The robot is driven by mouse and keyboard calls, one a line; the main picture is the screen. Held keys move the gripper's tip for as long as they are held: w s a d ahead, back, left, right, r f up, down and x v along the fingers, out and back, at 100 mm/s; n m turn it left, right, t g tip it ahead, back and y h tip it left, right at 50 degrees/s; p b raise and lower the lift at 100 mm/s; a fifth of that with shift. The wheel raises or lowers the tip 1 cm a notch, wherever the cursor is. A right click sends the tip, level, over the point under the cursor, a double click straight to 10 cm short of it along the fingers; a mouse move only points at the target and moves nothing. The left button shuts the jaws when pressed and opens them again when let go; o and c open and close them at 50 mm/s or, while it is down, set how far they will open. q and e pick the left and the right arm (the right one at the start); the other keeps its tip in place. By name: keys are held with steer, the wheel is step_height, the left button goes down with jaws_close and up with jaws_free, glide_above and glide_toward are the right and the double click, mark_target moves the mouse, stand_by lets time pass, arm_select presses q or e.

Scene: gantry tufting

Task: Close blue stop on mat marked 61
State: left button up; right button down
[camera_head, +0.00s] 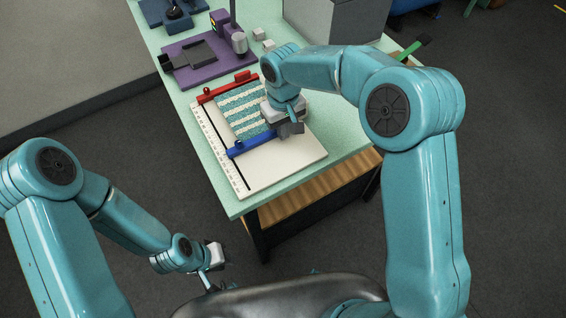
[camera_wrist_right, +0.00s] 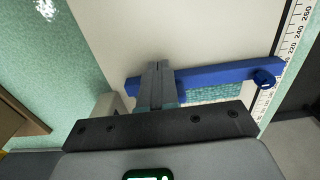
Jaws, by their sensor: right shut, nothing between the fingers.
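The blue stop (camera_head: 250,144) is a bar lying across a white board (camera_head: 285,165) with a scale on its left edge. A teal-and-white striped mat (camera_head: 242,112) lies between it and a red stop (camera_head: 226,87). Little or no gap shows between mat and blue stop; no number is readable. My right gripper (camera_head: 291,129) is shut and empty at the bar's right end. In the right wrist view its fingers (camera_wrist_right: 158,78) overlap the blue bar (camera_wrist_right: 225,73); contact cannot be told. My left gripper (camera_head: 216,260) hangs low, off the table; its jaws are unclear.
The board lies on a pale green table (camera_head: 335,128). A purple device (camera_head: 198,58) stands behind it, with small pale blocks (camera_head: 259,34) nearby. A grey box (camera_head: 335,20) stands at the back right. Bare white board lies in front of the blue stop.

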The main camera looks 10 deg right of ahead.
steer(key=shift+w+a, duration=0.1)
steer(key=shift+w, duration=0.1)
steer(key=shift+s, duration=0.25)
stand_by(0.4)
steer(key=shift+s+d+b, duration=0.25)
steer(key=shift+s+b, duration=0.1)
step_height(320, 180, up, 8)
steer(key=p, duration=0.5)
steer(key=shift+p, duration=0.35)
stand_by(0.3)
